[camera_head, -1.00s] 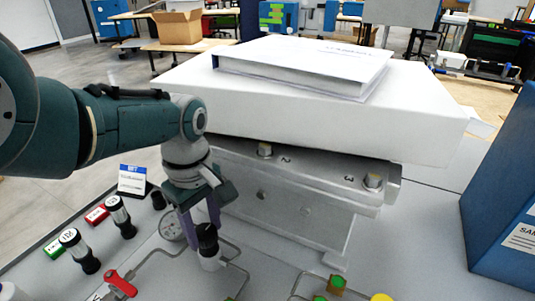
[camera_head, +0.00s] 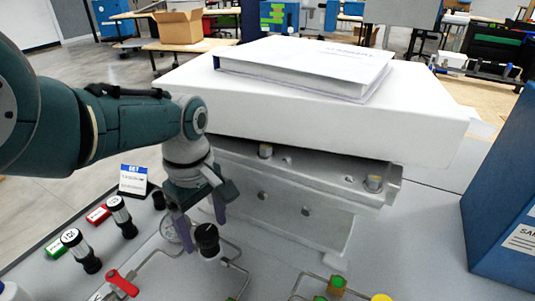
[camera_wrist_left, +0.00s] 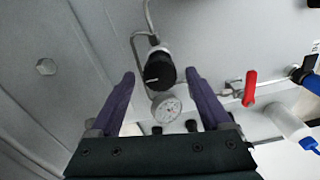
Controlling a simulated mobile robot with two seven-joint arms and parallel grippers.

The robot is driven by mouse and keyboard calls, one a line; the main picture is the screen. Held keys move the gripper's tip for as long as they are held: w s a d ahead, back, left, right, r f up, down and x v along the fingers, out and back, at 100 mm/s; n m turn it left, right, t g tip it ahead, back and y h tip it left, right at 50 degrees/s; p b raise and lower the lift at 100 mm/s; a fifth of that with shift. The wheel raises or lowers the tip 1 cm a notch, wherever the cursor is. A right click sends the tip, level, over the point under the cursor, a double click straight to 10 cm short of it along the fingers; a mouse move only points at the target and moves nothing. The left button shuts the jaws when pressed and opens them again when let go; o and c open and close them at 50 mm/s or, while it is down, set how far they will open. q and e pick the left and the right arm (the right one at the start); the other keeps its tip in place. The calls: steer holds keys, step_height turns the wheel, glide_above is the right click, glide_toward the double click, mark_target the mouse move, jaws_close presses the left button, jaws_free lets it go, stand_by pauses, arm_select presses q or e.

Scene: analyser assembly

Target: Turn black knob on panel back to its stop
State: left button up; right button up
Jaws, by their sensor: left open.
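The black knob (camera_head: 207,237) stands on a pale valve body on the grey panel (camera_head: 265,270). In the left wrist view the knob (camera_wrist_left: 159,70) shows a white line on its top and lies beyond and between the fingertips. My left gripper (camera_head: 203,231) is open around the knob's place, with purple fingers apart; in the left wrist view the left gripper (camera_wrist_left: 159,77) is empty. I cannot tell whether a finger touches the knob. A round gauge (camera_wrist_left: 166,108) sits beside the knob. My right gripper is not in view.
A red-handled valve (camera_head: 122,283) and black-capped vials (camera_head: 80,250) stand left of the knob. A metal bracket (camera_head: 290,215) and a large white box (camera_head: 310,115) rise behind it. A blue binder (camera_head: 505,190) stands at right. Thin tubing runs close by.

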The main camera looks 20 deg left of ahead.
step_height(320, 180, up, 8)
steer(key=p, duration=0.8)
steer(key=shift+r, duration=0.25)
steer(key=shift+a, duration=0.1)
